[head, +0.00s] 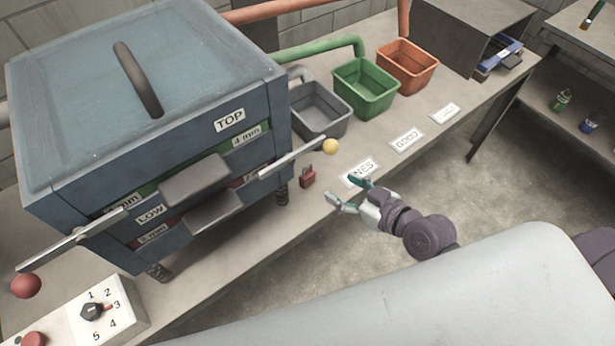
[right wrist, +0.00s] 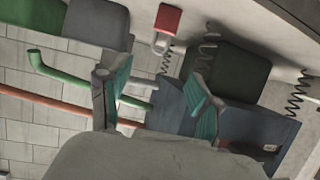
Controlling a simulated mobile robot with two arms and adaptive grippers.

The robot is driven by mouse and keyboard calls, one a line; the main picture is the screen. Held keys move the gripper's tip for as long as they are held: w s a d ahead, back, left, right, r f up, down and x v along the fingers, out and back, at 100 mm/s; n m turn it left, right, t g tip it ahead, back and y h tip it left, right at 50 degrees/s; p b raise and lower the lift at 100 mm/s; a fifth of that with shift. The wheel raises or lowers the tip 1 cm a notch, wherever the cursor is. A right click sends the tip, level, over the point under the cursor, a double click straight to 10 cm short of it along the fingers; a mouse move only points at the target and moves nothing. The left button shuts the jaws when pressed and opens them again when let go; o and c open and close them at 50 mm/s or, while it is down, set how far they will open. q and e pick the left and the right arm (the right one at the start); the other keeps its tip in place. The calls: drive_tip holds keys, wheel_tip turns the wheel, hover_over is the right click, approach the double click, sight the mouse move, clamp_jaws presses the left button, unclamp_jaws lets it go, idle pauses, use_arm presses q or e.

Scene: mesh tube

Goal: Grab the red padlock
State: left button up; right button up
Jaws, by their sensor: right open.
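The small red padlock (head: 307,178) sits on the bench top, to the right of the blue sieve box and near the bench's front edge. In the right wrist view the red padlock (right wrist: 167,19) shows at the top, with its grey shackle below the red body. My right gripper (head: 346,189) is open and empty, to the right of the padlock and apart from it. In the right wrist view its two teal-padded fingers (right wrist: 158,82) stand spread, and the padlock lies beyond their tips. My left gripper is not in view.
The blue sieve box (head: 140,90) on springs stands left of the padlock. A lever with a yellow knob (head: 330,146) juts out just above it. Grey (head: 318,110), green (head: 364,88) and orange (head: 407,66) bins stand behind. A label card (head: 359,173) lies near my right gripper.

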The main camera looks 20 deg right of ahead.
sight(308, 170)
drive_tip(key=p+x, duration=0.1)
drive_tip(key=x, duration=1)
drive_tip(key=shift+f, duration=0.3)
clamp_jaws()
drive_tip(key=shift+r, duration=0.15)
